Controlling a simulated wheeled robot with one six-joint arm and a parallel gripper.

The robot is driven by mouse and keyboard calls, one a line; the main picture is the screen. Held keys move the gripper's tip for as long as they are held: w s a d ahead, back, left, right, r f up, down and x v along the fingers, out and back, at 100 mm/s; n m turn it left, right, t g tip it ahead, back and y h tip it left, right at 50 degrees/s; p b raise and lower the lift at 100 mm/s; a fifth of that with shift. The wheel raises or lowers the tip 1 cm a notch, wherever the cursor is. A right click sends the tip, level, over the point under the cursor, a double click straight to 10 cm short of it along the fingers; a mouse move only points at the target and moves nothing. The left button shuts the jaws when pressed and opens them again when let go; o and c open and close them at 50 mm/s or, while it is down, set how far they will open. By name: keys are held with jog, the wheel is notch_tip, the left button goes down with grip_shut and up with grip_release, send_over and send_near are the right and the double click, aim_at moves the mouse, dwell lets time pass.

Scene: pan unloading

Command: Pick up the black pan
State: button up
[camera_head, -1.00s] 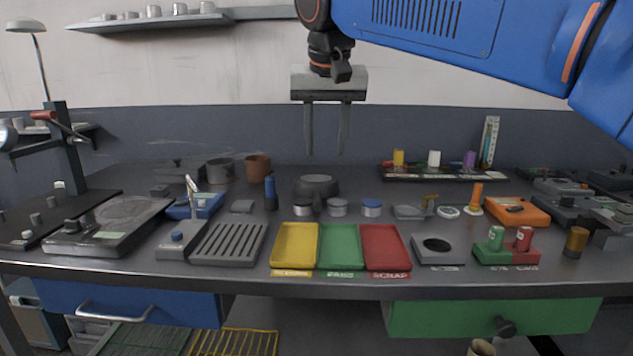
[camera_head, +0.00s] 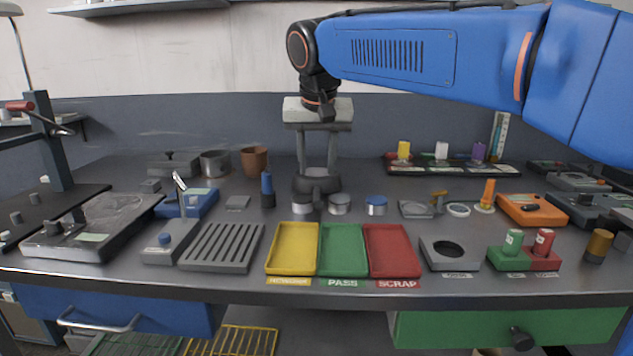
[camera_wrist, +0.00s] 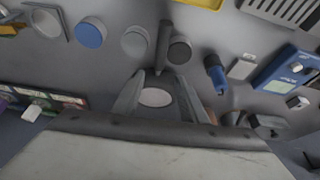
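The black pan (camera_head: 317,188) sits on the bench behind the row of small round tins, with its handle toward the front. My gripper (camera_head: 318,172) points straight down over the pan, its two fingers apart. The fingertips are at about the height of the pan's rim. In the wrist view the pan (camera_wrist: 157,98) shows between the two fingers, with a pale round spot in its middle, and its handle (camera_wrist: 163,45) reaches up the picture. I cannot tell whether the fingers touch the pan.
Small tins (camera_head: 340,204) stand just in front of the pan. A blue bottle (camera_head: 267,190) stands to its left, a brown pot (camera_head: 254,161) farther back. Yellow, green and red trays (camera_head: 392,250) lie at the front.

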aim_at(317, 187)
jog(key=shift+x, duration=3.75)
jog(key=shift+d+r, duration=0.1)
jog(key=shift+r, duration=0.05)
grip_shut()
